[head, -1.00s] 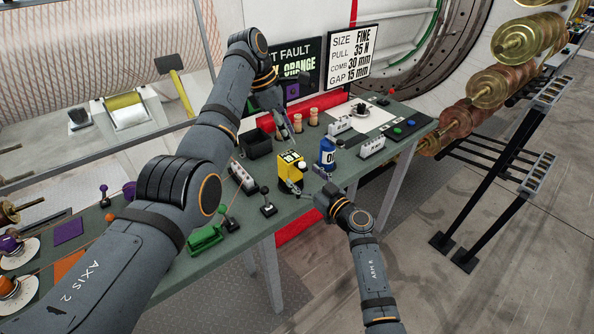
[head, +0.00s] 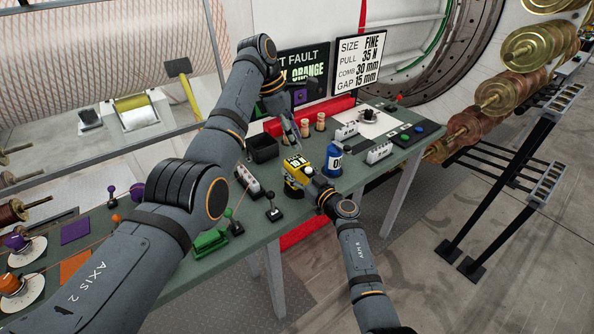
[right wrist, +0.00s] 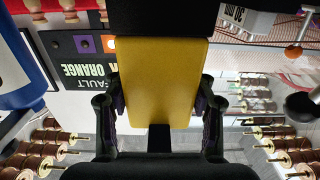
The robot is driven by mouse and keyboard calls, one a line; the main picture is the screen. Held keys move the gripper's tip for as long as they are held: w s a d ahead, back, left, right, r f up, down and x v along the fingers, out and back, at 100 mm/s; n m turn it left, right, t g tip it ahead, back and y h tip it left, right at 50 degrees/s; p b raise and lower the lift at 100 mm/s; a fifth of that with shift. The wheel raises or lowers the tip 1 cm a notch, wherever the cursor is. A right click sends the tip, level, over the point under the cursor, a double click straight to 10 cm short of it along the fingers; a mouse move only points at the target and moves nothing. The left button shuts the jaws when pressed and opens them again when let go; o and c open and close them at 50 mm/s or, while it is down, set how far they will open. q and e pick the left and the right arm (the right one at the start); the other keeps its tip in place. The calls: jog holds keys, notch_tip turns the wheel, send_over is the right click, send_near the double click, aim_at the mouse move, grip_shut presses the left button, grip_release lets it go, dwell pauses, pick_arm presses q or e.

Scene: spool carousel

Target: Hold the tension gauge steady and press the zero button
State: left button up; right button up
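The tension gauge (head: 295,167) is a yellow block with a dark display on top, near the front edge of the green bench. A dark piece shows beneath it. My right gripper (head: 315,181) reaches it from the front right. In the right wrist view, the yellow body (right wrist: 162,82) fills the space between the two fingers (right wrist: 160,100), which press against its sides. My left gripper (head: 292,139) hangs just above and behind the gauge, pointing down, apart from it. Its finger gap is too small to judge. I cannot make out the zero button clearly.
A blue bottle (head: 333,160) stands close to the right of the gauge. A black bin (head: 263,148) is behind left, and small levers (head: 272,205) stand to the left. White racks (head: 378,153) and a button panel (head: 410,135) are further right.

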pick_arm(q)
jog(key=shift+c, duration=0.3)
pick_arm(e)
jog(key=c, duration=0.7)
pick_arm(q)
grip_shut()
pick_arm(e)
jog(key=shift+o, duration=0.2)
